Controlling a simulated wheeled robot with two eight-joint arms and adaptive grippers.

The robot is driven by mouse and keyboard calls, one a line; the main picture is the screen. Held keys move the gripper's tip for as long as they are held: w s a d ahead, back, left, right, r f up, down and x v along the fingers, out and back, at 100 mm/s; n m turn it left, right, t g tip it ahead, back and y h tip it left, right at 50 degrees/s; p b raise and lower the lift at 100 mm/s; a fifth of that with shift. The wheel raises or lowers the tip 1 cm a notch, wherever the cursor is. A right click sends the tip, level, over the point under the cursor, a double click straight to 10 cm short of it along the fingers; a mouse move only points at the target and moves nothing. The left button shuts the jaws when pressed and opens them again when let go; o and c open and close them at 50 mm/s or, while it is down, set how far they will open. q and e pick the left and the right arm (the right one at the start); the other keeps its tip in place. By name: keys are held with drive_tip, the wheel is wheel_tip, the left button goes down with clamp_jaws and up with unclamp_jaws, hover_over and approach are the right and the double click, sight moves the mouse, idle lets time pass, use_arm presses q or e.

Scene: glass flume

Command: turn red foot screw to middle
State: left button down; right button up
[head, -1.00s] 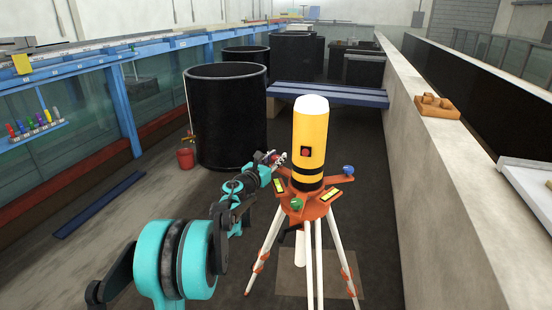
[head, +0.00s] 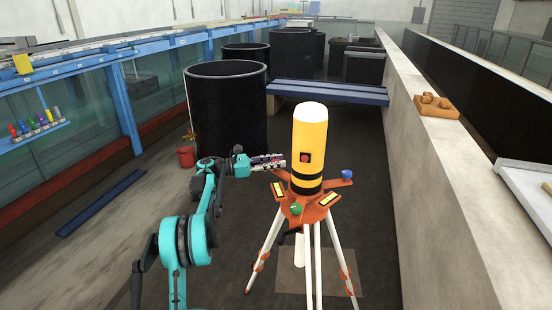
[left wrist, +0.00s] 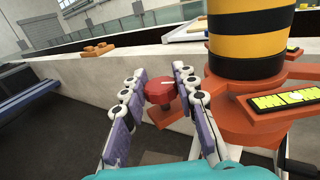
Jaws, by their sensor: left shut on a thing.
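The red foot screw (left wrist: 160,91) is a red knob with a pale line on its top, at an arm of the orange base (left wrist: 245,125). My left gripper (left wrist: 162,90) is shut on it, one finger on each side. In the head view my left gripper (head: 272,162) reaches the base from the left, and its fingers hide the red screw. The yellow instrument with black bands (head: 310,140) stands upright on the base. The blue foot screw (head: 346,174) is at the right and the green foot screw (head: 296,209) at the front. My right gripper is not in view.
Yellow-faced vials (head: 328,199) lie on the base. White tripod legs (head: 318,265) stand below. A concrete wall (head: 430,180) runs along the right, with an orange block (head: 437,105) on top.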

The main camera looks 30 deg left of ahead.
use_arm(q)
drive_tip(key=shift+m+g+h+p, duration=1.35)
drive_tip(key=shift+g+p, duration=0.2)
drive_tip(key=shift+g, duration=0.25)
drive_tip(key=shift+g, duration=0.3)
drive_tip(key=c, duration=1.1)
unclamp_jaws()
drive_tip(key=shift+c, duration=0.2)
